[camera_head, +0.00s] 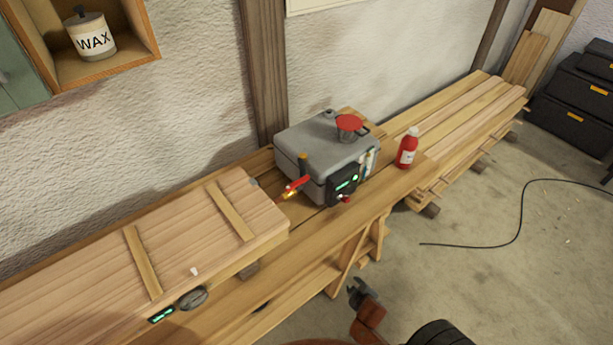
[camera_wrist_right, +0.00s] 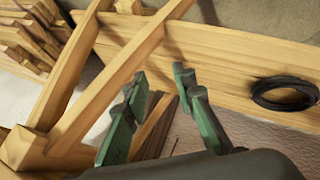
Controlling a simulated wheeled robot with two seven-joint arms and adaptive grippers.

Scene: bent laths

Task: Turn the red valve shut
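A grey metal box (camera_head: 322,143) stands on the wooden bench. A red lever handle (camera_head: 298,184) on a brass fitting (camera_head: 289,195) sticks out of its left side. A round red knob (camera_head: 349,122) sits on its lid. I cannot tell for certain which of the two the task means. My right gripper (camera_head: 358,289) is low in front of the bench, apart from the box and both red parts. In the right wrist view its green-padded fingers (camera_wrist_right: 160,76) are spread with nothing between them. My left gripper is not in view.
A red bottle (camera_head: 407,150) stands right of the box. A long wooden chest or lid (camera_head: 190,235) with battens lies on the bench at left. Bench supports (camera_head: 355,250) are close to my right gripper. A black cable (camera_head: 520,215) lies on open floor at right.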

